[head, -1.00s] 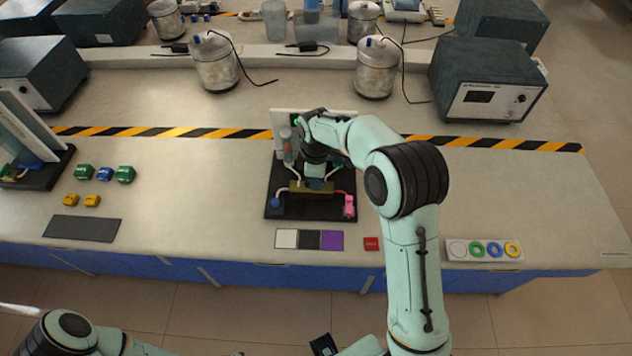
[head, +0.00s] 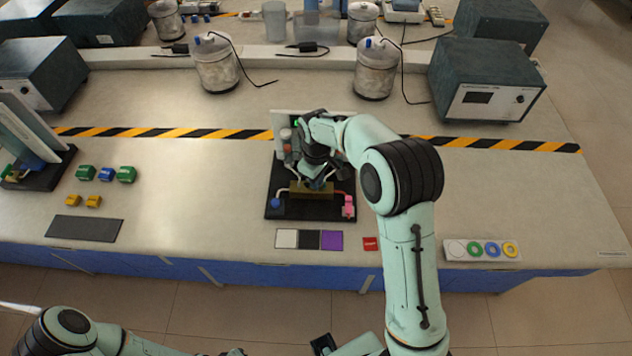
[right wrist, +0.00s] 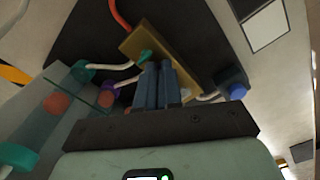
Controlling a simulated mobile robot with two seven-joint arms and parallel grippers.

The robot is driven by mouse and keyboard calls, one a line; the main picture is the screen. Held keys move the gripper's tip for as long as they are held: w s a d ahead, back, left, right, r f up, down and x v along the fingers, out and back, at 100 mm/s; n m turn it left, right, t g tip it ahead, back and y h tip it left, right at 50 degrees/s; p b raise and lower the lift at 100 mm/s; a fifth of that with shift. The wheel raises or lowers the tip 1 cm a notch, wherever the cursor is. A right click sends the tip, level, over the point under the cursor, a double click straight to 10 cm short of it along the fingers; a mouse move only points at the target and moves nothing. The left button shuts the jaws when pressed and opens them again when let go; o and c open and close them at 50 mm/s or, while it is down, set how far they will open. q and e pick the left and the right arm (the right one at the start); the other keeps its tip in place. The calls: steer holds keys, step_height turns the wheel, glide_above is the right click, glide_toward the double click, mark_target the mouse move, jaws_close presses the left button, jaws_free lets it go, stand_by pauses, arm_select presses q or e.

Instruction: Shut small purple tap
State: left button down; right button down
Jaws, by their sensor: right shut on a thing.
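The apparatus stands on a black base (head: 284,208) on the bench, with a brass-coloured block (head: 312,190), which also shows in the right wrist view (right wrist: 150,55). My right gripper (head: 319,181) is over this block. In the right wrist view its dark blue fingers (right wrist: 159,85) are together against the block, shut on a small part mostly hidden between them. I take this to be the small purple tap, though its handle is not clear. A purple collar (right wrist: 108,87) shows on a pipe to the left. My left gripper is out of view.
A pink part (head: 348,207) and a blue part (head: 277,202) sit at the base's front corners. A clear panel with tubing stands close beside my right gripper. Colour swatches (head: 285,239) lie in front. The bench to the right is mostly clear.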

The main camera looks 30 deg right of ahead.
steer(key=shift+w+m, duration=0.1)
steer(key=shift+m, duration=0.4)
